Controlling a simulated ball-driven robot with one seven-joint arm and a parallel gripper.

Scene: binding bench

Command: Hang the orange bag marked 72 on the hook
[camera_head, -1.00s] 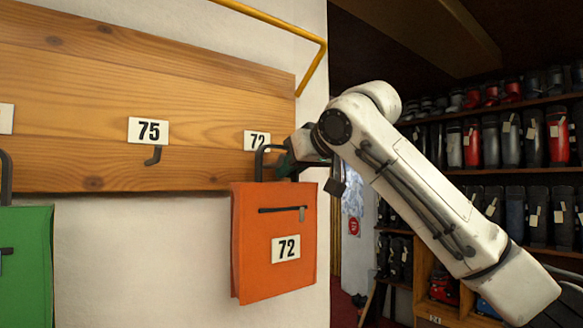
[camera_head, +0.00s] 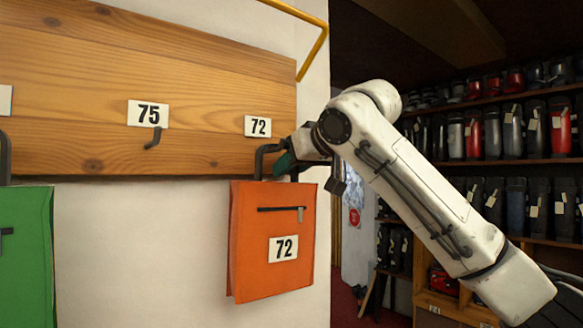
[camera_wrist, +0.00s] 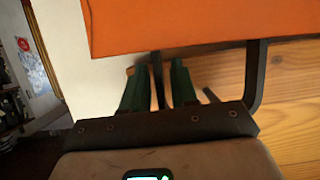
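The orange bag (camera_head: 264,262) marked 72 hangs upright from its dark handle (camera_head: 260,160), below the 72 plate (camera_head: 258,127). My gripper (camera_head: 286,162), with green fingers, is at the handle's right side. In the wrist view one handle leg (camera_wrist: 158,82) passes between the two fingers (camera_wrist: 156,66), which are close around it. The orange bag (camera_wrist: 200,25) fills the top there. A short dark piece (camera_wrist: 210,95) between the handle legs looks like the hook. I cannot tell whether the handle rests on it.
The wooden board (camera_head: 70,100) carries a 75 plate (camera_head: 148,115) with an empty hook (camera_head: 153,138). A green bag (camera_head: 28,250) hangs at the far left. A yellow rail (camera_head: 313,60) is above right. Shelves of boots (camera_head: 500,160) stand at the right.

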